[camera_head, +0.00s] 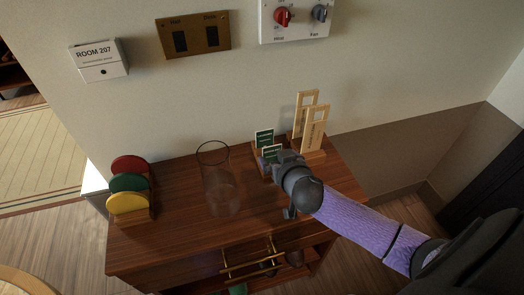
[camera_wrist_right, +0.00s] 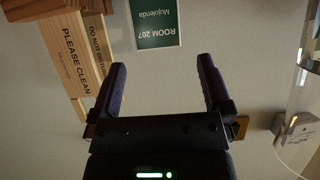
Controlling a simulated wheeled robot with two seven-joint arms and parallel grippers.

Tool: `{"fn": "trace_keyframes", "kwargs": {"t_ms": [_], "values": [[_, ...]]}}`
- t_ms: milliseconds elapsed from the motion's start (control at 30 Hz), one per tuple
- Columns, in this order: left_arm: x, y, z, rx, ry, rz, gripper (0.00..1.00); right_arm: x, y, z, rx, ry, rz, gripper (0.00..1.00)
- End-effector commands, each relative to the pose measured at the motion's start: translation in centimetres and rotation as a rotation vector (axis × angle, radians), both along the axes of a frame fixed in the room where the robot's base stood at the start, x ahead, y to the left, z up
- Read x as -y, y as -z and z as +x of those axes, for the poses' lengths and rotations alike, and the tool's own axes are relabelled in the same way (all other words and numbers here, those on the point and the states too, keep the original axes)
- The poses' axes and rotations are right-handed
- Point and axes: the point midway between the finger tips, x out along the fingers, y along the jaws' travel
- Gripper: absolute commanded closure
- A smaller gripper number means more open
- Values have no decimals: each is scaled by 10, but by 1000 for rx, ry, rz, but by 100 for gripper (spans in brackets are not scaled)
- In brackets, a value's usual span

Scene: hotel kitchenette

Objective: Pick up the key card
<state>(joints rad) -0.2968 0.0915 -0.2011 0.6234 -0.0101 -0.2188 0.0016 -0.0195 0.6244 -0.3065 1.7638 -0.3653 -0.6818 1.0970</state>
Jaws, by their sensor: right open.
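Two green cards with pale print stand on the wooden cabinet near its back edge, one behind (camera_head: 264,137) and one in front (camera_head: 271,152). In the right wrist view a green key card (camera_wrist_right: 156,22) reads "ROOM 207" upside down, and its far part is cut off by the frame edge. My right gripper (camera_wrist_right: 161,66) is open and empty. The card lies beyond the gap between its fingers, apart from both fingertips. In the head view my right gripper (camera_head: 273,160) is beside the front card and hides what lies below it. My left gripper is not in view.
Wooden door signs (camera_head: 314,128) stand close to the right of the cards; they also show in the wrist view (camera_wrist_right: 72,45). A clear glass cylinder (camera_head: 215,178) stands left, then a rack of coloured discs (camera_head: 130,183). The cabinet's front middle (camera_head: 180,235) is clear.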

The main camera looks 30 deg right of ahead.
Motion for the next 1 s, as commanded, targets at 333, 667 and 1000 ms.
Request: {"fn": "trace_keyframes", "kwargs": {"t_ms": [333,667,1000], "values": [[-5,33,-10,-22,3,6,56,16,38,52,-3,1,-2,0],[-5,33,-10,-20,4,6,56,17,38,60,-4,-1,0,6],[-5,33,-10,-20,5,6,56,17,38,60,-4,0,0,77]]}}
